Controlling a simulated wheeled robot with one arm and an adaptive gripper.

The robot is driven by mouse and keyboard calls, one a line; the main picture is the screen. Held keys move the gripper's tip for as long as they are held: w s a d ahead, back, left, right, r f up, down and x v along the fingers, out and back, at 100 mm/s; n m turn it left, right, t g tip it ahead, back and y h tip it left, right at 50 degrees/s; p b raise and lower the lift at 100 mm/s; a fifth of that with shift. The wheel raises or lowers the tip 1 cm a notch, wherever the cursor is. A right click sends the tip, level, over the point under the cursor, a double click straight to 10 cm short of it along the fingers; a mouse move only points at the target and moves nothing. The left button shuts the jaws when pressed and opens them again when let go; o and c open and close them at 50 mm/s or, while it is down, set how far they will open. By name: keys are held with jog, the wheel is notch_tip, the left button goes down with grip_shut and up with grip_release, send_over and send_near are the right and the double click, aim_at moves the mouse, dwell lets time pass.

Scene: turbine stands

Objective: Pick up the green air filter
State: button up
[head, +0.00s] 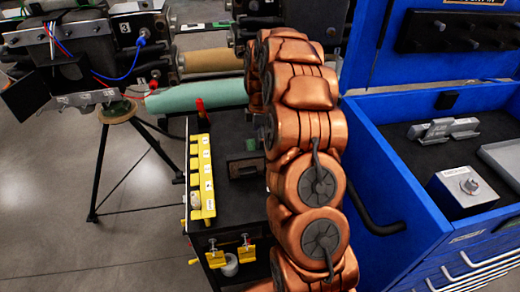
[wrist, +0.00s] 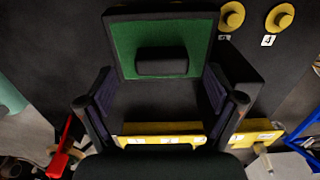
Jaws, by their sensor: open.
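The green air filter (wrist: 123,50) is in the upper middle of the wrist view: a green panel in a dark frame, with a black block-like grip (wrist: 162,62) across its middle. My gripper (wrist: 160,85) is open, its two dark fingers reaching up the picture on either side below the green panel. Nothing shows held between them. I cannot tell whether a finger touches the frame. In the head view, my copper arm hides the gripper. A small green patch (head: 251,144) shows left of the arm above the black cart; I cannot tell whether it is the filter.
The black cart (head: 228,190) carries a yellow labelled strip (head: 201,175) and a small dark box (head: 246,167). A teal cylinder (head: 198,95) lies behind. A blue cabinet (head: 400,185) with a metal block stands close right of the arm. Open floor is at left.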

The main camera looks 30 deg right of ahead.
jog(key=shift+s+f+p, duration=0.1)
jog(key=shift+f+p, duration=0.25)
jog(key=shift+f, duration=1.1)
grip_shut()
